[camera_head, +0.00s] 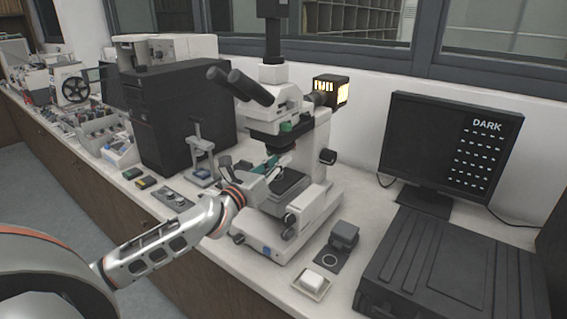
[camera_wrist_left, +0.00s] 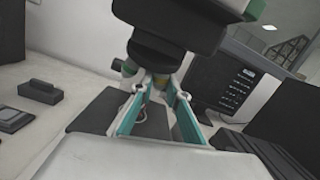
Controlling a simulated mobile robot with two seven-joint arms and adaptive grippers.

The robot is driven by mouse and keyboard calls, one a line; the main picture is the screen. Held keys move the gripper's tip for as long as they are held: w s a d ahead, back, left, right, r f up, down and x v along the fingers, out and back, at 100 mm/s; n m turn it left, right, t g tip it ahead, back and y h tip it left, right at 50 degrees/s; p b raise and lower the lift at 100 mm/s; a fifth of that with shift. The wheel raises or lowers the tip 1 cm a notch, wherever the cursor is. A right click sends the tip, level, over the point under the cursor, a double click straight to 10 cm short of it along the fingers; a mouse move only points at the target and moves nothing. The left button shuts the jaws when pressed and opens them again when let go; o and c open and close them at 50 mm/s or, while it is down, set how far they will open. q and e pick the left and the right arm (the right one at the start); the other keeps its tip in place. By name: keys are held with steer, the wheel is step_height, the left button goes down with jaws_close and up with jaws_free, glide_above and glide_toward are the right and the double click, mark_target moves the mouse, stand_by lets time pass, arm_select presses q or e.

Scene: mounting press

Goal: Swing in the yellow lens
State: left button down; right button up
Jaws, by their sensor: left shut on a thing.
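The microscope (camera_head: 302,130) stands upright on the bench, with black eyepieces and a dark nosepiece above its stage (camera_head: 291,182). My left gripper (camera_head: 271,163) reaches in from the left between nosepiece and stage. In the left wrist view its teal fingers (camera_wrist_left: 158,88) converge beneath the dark nosepiece (camera_wrist_left: 165,35). A small yellowish lens (camera_wrist_left: 158,82) shows between the fingertips, and the gripper is shut on it. In the head view the yellow lens is hidden or too small to tell. My right gripper is out of view.
A monitor (camera_head: 450,148) reading "DARK" and a black case (camera_head: 455,268) stand on the right. A small white dish (camera_head: 312,283) and a dark block (camera_head: 343,236) lie before the microscope. A black computer tower (camera_head: 178,115) stands on the left. A lit lamp (camera_head: 332,90) is behind.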

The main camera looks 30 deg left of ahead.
arm_select(q)
steer(key=m+h, duration=0.1)
steer(key=a+m+h, duration=0.1)
steer(key=shift+s+f+h+b, duration=0.1)
steer(key=shift+f+h+b, duration=0.05)
steer(key=shift+h+b, duration=0.2)
steer(key=m+g+h+b, duration=0.1)
steer(key=m+h, duration=0.1)
steer(key=a+m+g+h, duration=0.1)
steer(key=m+h, duration=0.1)
steer(key=shift+a+h+b, duration=0.1)
steer(key=shift+h+b, duration=0.15)
steer(key=shift+b, duration=0.1)
steer(key=shift+a+m+g+h+b, duration=0.2)
steer(key=shift+m+g+h+b, duration=0.1)
steer(key=shift+m+g+h, duration=0.3)
steer(key=shift+a+m+g+h+b, duration=0.15)
steer(key=shift+m+g+h+b, duration=0.15)
steer(key=shift+m+g+h, duration=0.25)
steer(key=shift+a+m+g+h, duration=0.1)
steer(key=shift+m+g+h, duration=0.15)
steer(key=shift+m+h, duration=0.2)
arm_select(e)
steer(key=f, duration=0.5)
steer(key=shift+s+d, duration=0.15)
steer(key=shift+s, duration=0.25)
arm_select(q)
steer(key=shift+r, duration=0.2)
